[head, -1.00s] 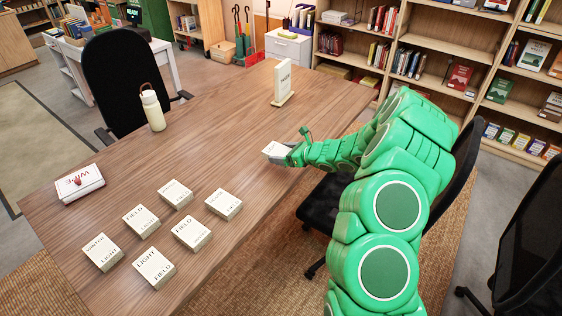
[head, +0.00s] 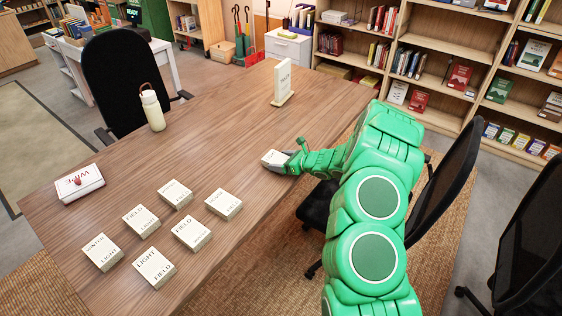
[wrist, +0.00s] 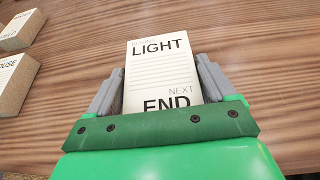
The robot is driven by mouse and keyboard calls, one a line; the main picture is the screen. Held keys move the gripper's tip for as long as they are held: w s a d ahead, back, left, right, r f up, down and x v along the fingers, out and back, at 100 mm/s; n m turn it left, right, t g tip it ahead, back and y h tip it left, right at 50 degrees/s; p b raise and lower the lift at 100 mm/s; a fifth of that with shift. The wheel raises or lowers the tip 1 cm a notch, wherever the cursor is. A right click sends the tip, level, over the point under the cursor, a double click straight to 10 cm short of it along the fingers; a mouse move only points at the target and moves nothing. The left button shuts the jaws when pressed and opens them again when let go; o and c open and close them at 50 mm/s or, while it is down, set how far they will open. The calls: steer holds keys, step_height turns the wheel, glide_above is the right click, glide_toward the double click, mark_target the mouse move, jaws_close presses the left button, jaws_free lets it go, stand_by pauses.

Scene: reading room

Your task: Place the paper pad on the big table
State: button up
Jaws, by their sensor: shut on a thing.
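The paper pad (wrist: 160,75) is a white block with "LIGHT" and "END" printed on its top. My gripper (head: 283,160) is shut on it, with one grey finger on each side in the wrist view (wrist: 160,85). In the head view the pad (head: 273,157) is at the right edge of the big table (head: 230,135), over the wooden top. It looks low, at or just above the surface; I cannot tell whether it touches.
Several similar printed pads (head: 145,220) lie at the near left of the table. A wipes pack (head: 79,184), a cream bottle (head: 153,110) and an upright sign (head: 283,83) also stand there. A black chair (head: 318,205) is beside the right edge. The table's middle is clear.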

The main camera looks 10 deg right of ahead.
steer(key=shift+f, duration=0.1)
steer(key=o, duration=1)
steer(key=shift+c, duration=0.2)
